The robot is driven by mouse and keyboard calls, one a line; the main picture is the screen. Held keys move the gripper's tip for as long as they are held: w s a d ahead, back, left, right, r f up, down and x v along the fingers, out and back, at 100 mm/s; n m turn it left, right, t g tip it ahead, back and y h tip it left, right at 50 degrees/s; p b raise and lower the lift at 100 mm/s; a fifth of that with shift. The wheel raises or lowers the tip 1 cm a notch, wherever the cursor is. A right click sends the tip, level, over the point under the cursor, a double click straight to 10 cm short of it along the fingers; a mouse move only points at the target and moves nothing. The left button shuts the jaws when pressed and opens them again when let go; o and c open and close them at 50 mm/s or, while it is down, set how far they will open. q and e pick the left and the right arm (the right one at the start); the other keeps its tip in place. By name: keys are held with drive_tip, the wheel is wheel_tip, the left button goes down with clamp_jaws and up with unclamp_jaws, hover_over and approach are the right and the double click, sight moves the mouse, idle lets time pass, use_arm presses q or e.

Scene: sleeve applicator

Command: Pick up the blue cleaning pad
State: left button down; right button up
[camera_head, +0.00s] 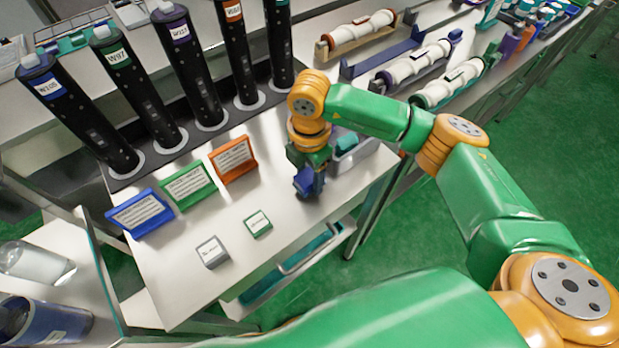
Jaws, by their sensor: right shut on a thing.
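My right gripper (309,176) points down over the right part of the white table, beside a grey bin. It is shut on a small blue block, which I take to be the blue cleaning pad (304,183). The gripper hides part of the pad, and I cannot tell whether the pad touches the table. My left gripper is not in view.
A grey bin (372,151) with a teal item stands right of the gripper. Blue (139,214), green (188,186) and orange (233,160) label stands and two small label blocks stand to the left. Several tall black cylinders (188,65) stand behind. The table's front is mostly clear.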

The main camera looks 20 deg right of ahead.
drive_tip(key=s+d+r+b, duration=0.1)
drive_tip(key=s+r+b, duration=0.1)
drive_tip(key=s+r, duration=0.9)
drive_tip(key=s, duration=0.3)
drive_tip(key=shift+r+b, duration=0.25)
drive_tip(key=shift+b, duration=0.1)
